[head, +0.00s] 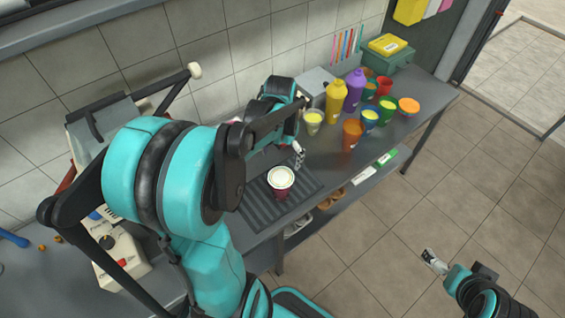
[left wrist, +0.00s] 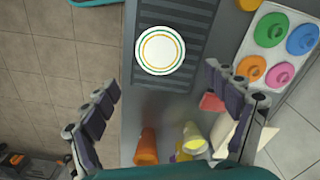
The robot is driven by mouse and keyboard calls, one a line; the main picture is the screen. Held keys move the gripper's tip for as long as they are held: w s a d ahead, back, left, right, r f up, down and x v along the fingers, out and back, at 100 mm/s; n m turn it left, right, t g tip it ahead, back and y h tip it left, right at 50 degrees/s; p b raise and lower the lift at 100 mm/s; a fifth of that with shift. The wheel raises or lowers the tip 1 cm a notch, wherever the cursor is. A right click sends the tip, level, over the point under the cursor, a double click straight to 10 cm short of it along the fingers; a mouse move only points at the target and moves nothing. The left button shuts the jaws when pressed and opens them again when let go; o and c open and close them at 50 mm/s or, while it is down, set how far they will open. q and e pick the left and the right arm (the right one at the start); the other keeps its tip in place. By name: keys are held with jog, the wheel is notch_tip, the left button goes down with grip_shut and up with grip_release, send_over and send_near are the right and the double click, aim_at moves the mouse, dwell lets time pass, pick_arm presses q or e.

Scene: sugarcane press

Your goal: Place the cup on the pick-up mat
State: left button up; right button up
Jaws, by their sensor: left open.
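The cup (head: 281,180) is dark red with a pale round lid. It stands upright on the dark ribbed mat (head: 250,212) on the counter. In the left wrist view the lid (left wrist: 160,50) shows green and orange rings, with the ribbed mat (left wrist: 203,30) around it. My left gripper (head: 299,155) is just behind the cup and apart from it. In the left wrist view its fingers (left wrist: 162,82) are spread wide, with nothing between them. My right gripper (head: 434,262) is over the floor at lower right, far from the cup; its jaw gap is unclear.
Yellow (head: 336,101) and purple (head: 354,90) bottles and several colored cups crowd the counter right of the mat. A control box (head: 122,258) is at left. A tray of colored lids (left wrist: 281,45) shows in the left wrist view. Floor in front is clear.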

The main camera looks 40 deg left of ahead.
pick_arm(q)
jog(key=s+d+r+t, duration=0.3)
jog(key=d, duration=0.5)
jog(key=s+d+r+m+t, duration=0.1)
jog(key=s+d+r+t, duration=0.2)
jog(key=d, duration=0.4)
jog(key=shift+d+r+t, duration=0.3)
jog(key=shift+d+t, duration=0.05)
jog(key=shift+t, duration=0.25)
jog(key=shift+f, duration=0.1)
